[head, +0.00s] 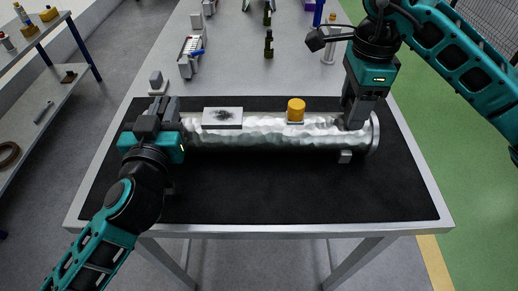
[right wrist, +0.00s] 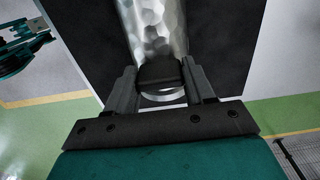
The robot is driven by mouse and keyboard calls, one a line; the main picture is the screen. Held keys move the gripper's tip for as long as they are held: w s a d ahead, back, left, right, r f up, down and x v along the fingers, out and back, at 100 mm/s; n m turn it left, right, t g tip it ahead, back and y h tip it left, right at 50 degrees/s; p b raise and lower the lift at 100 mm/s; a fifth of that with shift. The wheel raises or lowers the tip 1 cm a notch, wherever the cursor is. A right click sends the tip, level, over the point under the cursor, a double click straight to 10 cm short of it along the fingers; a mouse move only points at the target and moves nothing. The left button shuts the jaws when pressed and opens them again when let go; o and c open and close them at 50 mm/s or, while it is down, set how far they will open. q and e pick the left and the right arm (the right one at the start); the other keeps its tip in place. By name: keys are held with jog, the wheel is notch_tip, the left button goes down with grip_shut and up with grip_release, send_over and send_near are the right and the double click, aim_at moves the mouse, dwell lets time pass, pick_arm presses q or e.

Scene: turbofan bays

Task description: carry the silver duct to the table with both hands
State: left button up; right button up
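The silver duct (head: 260,133) lies crosswise over the black mat (head: 300,190) on the table (head: 250,229). I cannot tell whether it rests on its support. Its faceted shell also shows in the right wrist view (right wrist: 153,28). My left gripper (head: 163,116) is at the duct's left end and hides it; its grip is not clear. My right gripper (head: 356,122) points down at the right end, near the flange (head: 375,132). In the right wrist view its fingers (right wrist: 160,88) are shut on a dark block on the duct.
A grey plate with a dark smudge (head: 222,117) and a yellow cylinder (head: 296,109) show along the duct. A small grey block (head: 345,157) is under its right part. A bench (head: 235,70) with bottles and parts stands behind. Shelves (head: 40,100) stand at left. Green floor is right.

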pick_arm(q)
jog(key=o, duration=0.4)
pick_arm(e)
jog(key=o, duration=0.4)
pick_arm(q)
jog(key=shift+o, duration=0.2)
pick_arm(e)
jog(key=shift+o, duration=0.2)
jog(key=shift+r, duration=0.15)
pick_arm(q)
jog(key=s, duration=1.2)
pick_arm(e)
notch_tip(320, 180, up, 12)
pick_arm(q)
jog(key=shift+s, duration=0.1)
pick_arm(e)
jog(key=shift+s, duration=0.1)
